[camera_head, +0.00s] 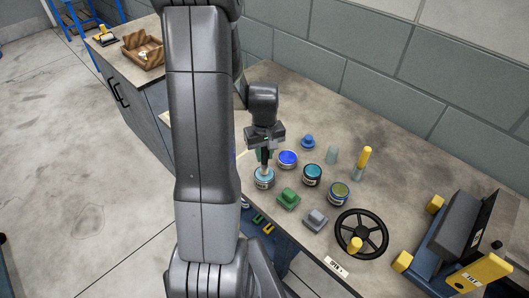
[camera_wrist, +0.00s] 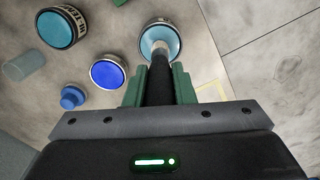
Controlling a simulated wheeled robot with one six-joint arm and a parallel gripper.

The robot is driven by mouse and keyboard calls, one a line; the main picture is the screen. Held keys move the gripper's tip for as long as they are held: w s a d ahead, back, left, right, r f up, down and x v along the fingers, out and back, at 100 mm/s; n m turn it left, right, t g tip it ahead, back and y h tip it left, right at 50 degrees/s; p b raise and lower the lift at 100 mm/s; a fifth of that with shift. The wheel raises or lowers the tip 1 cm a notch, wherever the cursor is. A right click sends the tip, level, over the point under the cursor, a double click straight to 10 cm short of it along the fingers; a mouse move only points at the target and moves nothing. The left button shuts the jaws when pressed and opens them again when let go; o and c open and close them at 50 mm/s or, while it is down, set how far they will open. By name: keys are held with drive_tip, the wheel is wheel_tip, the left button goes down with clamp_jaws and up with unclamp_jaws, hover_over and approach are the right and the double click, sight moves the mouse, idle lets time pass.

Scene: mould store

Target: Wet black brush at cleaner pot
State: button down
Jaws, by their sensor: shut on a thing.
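My gripper (camera_head: 265,153) is shut on the black brush (camera_wrist: 160,78), with its green fingers (camera_wrist: 183,85) on either side of the dark handle. The brush points down, and its pale tip (camera_wrist: 160,47) overlaps the opening of a pot with a light blue top (camera_head: 264,184). This pot also shows in the wrist view (camera_wrist: 168,31). I cannot tell whether the tip touches the contents or is just above them. The pot's label is too small to read, so I cannot tell if it is the cleaner pot.
A blue pot (camera_head: 287,159), a teal pot (camera_head: 312,175) and an olive-topped pot (camera_head: 339,194) stand close by. Green (camera_head: 288,199) and grey (camera_head: 315,219) blocks sit in front. A black handwheel (camera_head: 361,233) and a clamp machine (camera_head: 455,235) are at right.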

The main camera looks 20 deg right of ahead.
drive_tip(key=shift+s+f+b, duration=0.1)
drive_tip(key=shift+f+b, duration=0.4)
drive_tip(key=shift+f, duration=0.05)
idle(1.4)
drive_tip(key=shift+r, duration=0.1)
drive_tip(key=shift+r+p, duration=2.55)
drive_tip(key=shift+r, duration=0.9)
